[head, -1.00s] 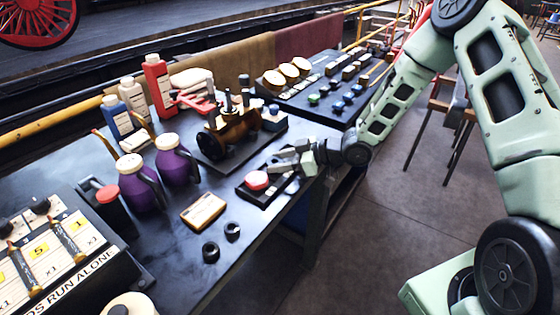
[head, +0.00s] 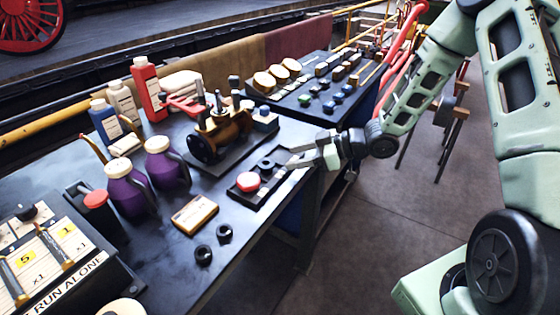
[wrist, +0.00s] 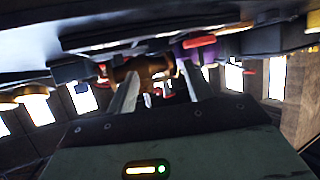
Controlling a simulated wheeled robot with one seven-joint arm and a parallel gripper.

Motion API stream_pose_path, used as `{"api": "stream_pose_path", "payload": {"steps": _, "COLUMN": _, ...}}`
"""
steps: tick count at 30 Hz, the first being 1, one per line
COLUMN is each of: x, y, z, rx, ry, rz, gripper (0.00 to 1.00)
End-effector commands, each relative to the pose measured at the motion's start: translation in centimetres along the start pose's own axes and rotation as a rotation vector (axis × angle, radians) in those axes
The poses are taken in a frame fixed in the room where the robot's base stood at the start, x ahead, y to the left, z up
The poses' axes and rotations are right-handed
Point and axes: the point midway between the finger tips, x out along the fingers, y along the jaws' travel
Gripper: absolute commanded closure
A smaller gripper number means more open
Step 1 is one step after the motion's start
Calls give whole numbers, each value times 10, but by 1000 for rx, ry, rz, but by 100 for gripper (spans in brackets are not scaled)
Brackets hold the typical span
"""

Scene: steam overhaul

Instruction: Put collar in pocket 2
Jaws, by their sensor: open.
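A dark ring that looks like a collar (head: 266,164) is in the far part of a small black tray (head: 262,198) near the table's right edge. Pocket numbers cannot be read, and whether the ring is fully seated cannot be told. My gripper (head: 294,158) is open just right of the ring, its fingertips near the tray's far end, apart from the ring. In the wrist view the fingers (wrist: 156,92) are spread with nothing between them. Two more dark rings (head: 203,255) (head: 224,233) lie on the table.
A brass valve assembly (head: 222,135) stands on a dark plate behind the tray. A tan box (head: 194,214), purple jugs (head: 166,163) and bottles (head: 150,90) stand to the left. A second table (head: 325,92) with small parts is behind. Free floor lies right of the table.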

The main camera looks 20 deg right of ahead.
Motion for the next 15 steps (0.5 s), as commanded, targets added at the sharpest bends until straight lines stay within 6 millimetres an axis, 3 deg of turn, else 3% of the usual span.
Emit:
{"api": "stream_pose_path", "payload": {"steps": 3, "x": -22, "y": 0, "z": 0, "rx": 0, "ry": -1, "rz": 3, "gripper": 48}}
{"api": "stream_pose_path", "payload": {"steps": 9, "x": -40, "y": 0, "z": 0, "rx": 0, "ry": -3, "rz": 1, "gripper": 48}}
{"api": "stream_pose_path", "payload": {"steps": 12, "x": -34, "y": -1, "z": -6, "rx": -9, "ry": -47, "rz": 17, "gripper": 48}}
{"api": "stream_pose_path", "payload": {"steps": 15, "x": -17, "y": -4, "z": -19, "rx": -25, "ry": -165, "rz": 67, "gripper": 48}}
